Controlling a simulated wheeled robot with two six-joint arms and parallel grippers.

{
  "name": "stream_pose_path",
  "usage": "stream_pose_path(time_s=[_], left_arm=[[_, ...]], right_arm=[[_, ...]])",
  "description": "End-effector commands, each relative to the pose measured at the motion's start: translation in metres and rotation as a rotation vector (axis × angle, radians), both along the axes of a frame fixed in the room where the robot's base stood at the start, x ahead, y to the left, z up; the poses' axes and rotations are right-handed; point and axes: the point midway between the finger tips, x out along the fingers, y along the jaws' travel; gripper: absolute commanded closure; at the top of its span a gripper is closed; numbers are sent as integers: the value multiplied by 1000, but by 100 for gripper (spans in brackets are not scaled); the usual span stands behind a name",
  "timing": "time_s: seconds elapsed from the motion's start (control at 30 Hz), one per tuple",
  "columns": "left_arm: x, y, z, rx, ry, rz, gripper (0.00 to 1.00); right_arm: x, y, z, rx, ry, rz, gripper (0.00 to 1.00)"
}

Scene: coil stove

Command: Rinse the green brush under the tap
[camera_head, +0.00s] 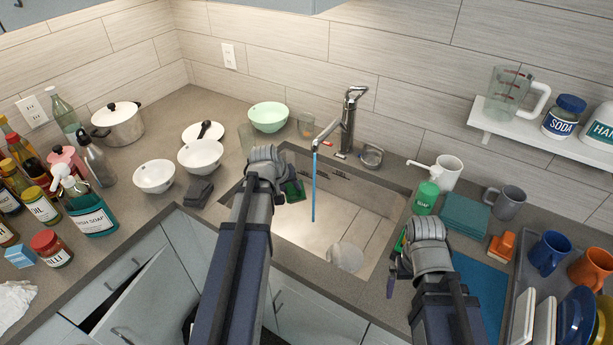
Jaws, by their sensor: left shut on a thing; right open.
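My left gripper (287,188) is over the left part of the sink (385,250), left of the water stream. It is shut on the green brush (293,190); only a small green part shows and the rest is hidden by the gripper. The silver tap (348,120) stands behind the sink, and a thin blue stream of water (314,190) falls from its spout. The brush is beside the stream, apart from it in this view. My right gripper (393,265) is open at the sink's right edge; a green patch shows beside it, and I cannot tell what it is.
A pale round object (345,257) lies in the sink. A dish rack (519,290) fills the right.

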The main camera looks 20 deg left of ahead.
Motion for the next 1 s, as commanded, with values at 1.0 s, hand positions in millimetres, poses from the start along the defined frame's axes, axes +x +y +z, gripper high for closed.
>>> stream_pose_path(time_s=[1.0], left_arm=[[-49,4,41,0,-1,1,100]], right_arm=[[0,0,41,0,0,0,3]])
